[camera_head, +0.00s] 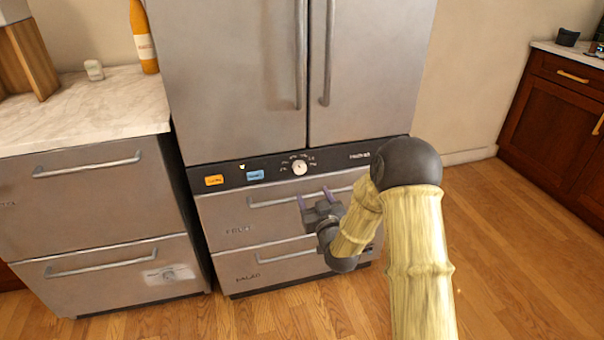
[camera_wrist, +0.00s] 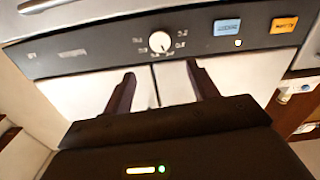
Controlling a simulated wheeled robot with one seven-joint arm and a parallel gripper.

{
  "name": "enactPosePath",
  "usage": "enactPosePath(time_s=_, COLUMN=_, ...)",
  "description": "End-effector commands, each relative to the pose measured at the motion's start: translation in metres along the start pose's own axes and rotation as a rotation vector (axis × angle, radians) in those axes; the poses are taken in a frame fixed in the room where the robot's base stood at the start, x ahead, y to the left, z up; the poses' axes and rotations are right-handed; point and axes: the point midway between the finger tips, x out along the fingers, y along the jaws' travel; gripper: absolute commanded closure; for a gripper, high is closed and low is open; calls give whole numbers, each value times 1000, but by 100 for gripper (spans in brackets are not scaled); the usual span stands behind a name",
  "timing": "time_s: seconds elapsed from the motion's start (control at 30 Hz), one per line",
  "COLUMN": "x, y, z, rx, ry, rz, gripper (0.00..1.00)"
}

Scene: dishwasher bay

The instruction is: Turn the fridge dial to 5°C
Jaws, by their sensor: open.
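The fridge dial (camera_head: 299,167) is a round pale knob on the dark control strip (camera_head: 330,156) between the upper doors and the lower drawers. Small marks ring it, too small to read. In the wrist view the dial (camera_wrist: 160,42) appears upside down, beyond the fingers and roughly midway between them. My gripper (camera_head: 314,196) is open and empty, in front of the upper drawer and just below the dial in the head view. Its two dark fingers (camera_wrist: 160,80) point toward the strip and look apart from the dial. The dial is unobstructed in both views.
An orange label (camera_head: 214,180) and a blue label (camera_head: 255,175) sit left of the dial. Drawer handles (camera_head: 290,200) and door handles (camera_head: 328,60) stick out nearby. A counter (camera_head: 80,105) with a bottle (camera_head: 143,40) stands at left. The wooden floor at right is clear.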

Motion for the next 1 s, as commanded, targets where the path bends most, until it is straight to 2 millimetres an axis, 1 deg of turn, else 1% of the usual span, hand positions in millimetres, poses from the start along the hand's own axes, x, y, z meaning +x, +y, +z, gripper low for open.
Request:
enactPosePath(time_s=0.03, x=9, y=0, z=0, rx=0, ry=2, rz=0, gripper=41)
enactPosePath(time_s=0.2, x=35, y=0, z=0, rx=0, ry=3, rz=-1, gripper=41)
enactPosePath(time_s=0.7, x=105, y=0, z=1, rx=0, ry=2, rz=0, gripper=41)
enactPosePath(time_s=0.83, x=118, y=0, z=0, rx=0, ry=1, rz=0, gripper=41)
enactPosePath(time_s=1.0, x=125, y=0, z=0, rx=0, ry=0, rz=0, gripper=41)
